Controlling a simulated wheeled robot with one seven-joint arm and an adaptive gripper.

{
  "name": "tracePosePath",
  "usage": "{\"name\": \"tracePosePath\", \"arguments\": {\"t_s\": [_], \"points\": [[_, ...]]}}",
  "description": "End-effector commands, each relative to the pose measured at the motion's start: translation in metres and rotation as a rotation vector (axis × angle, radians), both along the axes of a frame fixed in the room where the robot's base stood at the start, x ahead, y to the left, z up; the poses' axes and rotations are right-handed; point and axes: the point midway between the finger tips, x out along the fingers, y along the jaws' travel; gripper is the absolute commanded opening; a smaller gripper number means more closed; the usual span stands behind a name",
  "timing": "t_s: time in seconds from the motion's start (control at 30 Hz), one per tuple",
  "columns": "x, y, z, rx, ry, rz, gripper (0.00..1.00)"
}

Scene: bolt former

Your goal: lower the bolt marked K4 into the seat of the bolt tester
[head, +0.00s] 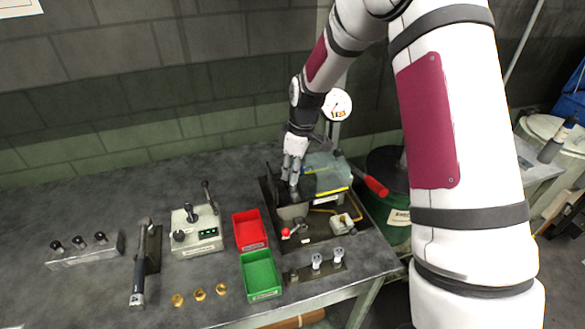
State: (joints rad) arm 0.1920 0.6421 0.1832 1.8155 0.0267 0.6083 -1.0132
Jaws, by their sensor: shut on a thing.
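My gripper (294,182) points down over the dark tray of the machine at the right of the bench. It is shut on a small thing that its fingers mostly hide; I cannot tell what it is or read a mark. No K4 mark is legible on anything.
Two pale-capped pieces (317,261) stand in front. A rack (86,252), a dark-handled tool (139,277) and brass pieces (199,294) lie left.

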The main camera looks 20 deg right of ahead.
Motion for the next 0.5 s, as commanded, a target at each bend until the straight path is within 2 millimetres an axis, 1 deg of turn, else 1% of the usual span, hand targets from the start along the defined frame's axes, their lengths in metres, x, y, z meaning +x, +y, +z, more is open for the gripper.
{"name": "tracePosePath", "arguments": {"t_s": [0.5], "points": [[0.000,0.000,-0.012,0.000,0.000,0.000,0.00]]}}
